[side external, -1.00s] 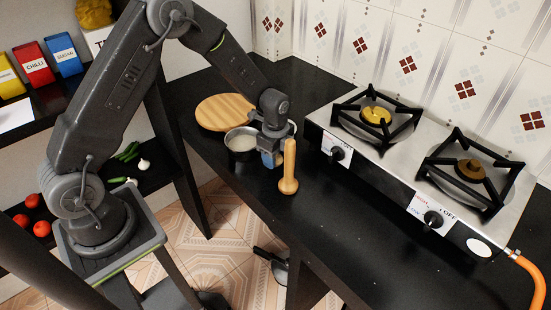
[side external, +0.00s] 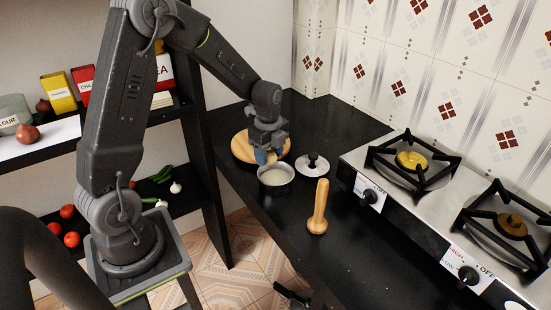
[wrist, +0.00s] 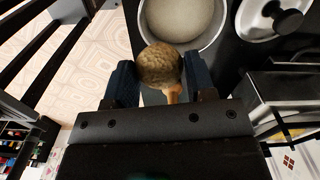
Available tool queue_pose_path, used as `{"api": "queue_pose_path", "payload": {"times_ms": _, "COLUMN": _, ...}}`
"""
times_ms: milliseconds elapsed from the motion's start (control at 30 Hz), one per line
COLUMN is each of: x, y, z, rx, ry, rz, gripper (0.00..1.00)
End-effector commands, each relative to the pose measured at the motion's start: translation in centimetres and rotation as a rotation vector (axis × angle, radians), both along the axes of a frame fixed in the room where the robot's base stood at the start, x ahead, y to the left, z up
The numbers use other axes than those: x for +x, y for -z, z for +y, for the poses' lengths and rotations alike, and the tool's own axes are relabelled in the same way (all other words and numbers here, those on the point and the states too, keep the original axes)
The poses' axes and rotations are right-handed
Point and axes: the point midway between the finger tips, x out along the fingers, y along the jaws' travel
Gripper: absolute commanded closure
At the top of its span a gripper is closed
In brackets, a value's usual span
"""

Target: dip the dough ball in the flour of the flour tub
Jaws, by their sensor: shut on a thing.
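My gripper (side external: 265,158) is low over the counter, beside the back-left rim of a metal pot (side external: 276,185) and in front of the round wooden board. In the wrist view its two blue fingers (wrist: 160,84) are shut on a rough, brownish, speckled ball, the dough ball (wrist: 160,62). The ball overlaps the near rim of the pot (wrist: 223,32) in that view; I cannot tell whether it touches. The pot holds something pale and flat. A grey-green tub (side external: 14,106) with a label ending in "LOUR" stands on the shelf at far left, partly cut off.
A wooden board (side external: 240,150) lies behind my gripper. A metal lid (side external: 312,167) with a black knob is right of the pot. A wooden pestle-like tool (side external: 318,207) stands in front. A two-burner stove (side external: 440,205) fills the right. Free counter lies at the front.

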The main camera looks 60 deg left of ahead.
Motion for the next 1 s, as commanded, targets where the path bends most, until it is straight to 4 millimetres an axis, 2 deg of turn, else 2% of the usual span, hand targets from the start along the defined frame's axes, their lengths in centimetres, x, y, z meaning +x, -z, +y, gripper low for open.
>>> {"api": "queue_pose_path", "payload": {"times_ms": 167, "x": 0.0, "y": 0.0, "z": 0.0, "rx": 0.000, "ry": 0.000, "rz": 0.000, "gripper": 0.73}}
{"api": "queue_pose_path", "payload": {"times_ms": 200, "x": 0.0, "y": 0.0, "z": 0.0, "rx": 0.000, "ry": 0.000, "rz": 0.000, "gripper": 0.53}}
{"api": "queue_pose_path", "payload": {"times_ms": 367, "x": 0.0, "y": 0.0, "z": 0.0, "rx": 0.000, "ry": 0.000, "rz": 0.000, "gripper": 0.68}}
{"api": "queue_pose_path", "payload": {"times_ms": 467, "x": 0.3, "y": 0.2, "z": 0.0, "rx": 0.000, "ry": 0.000, "rz": 0.001, "gripper": 0.69}}
{"api": "queue_pose_path", "payload": {"times_ms": 700, "x": 2.7, "y": 1.6, "z": 0.6, "rx": 0.000, "ry": 0.001, "rz": 0.001, "gripper": 0.69}}
{"api": "queue_pose_path", "payload": {"times_ms": 867, "x": 2.8, "y": 2.4, "z": 0.6, "rx": 0.000, "ry": 0.001, "rz": 0.002, "gripper": 0.69}}
{"api": "queue_pose_path", "payload": {"times_ms": 1000, "x": 2.8, "y": 3.7, "z": 0.6, "rx": -0.001, "ry": 0.001, "rz": 0.004, "gripper": 0.69}}
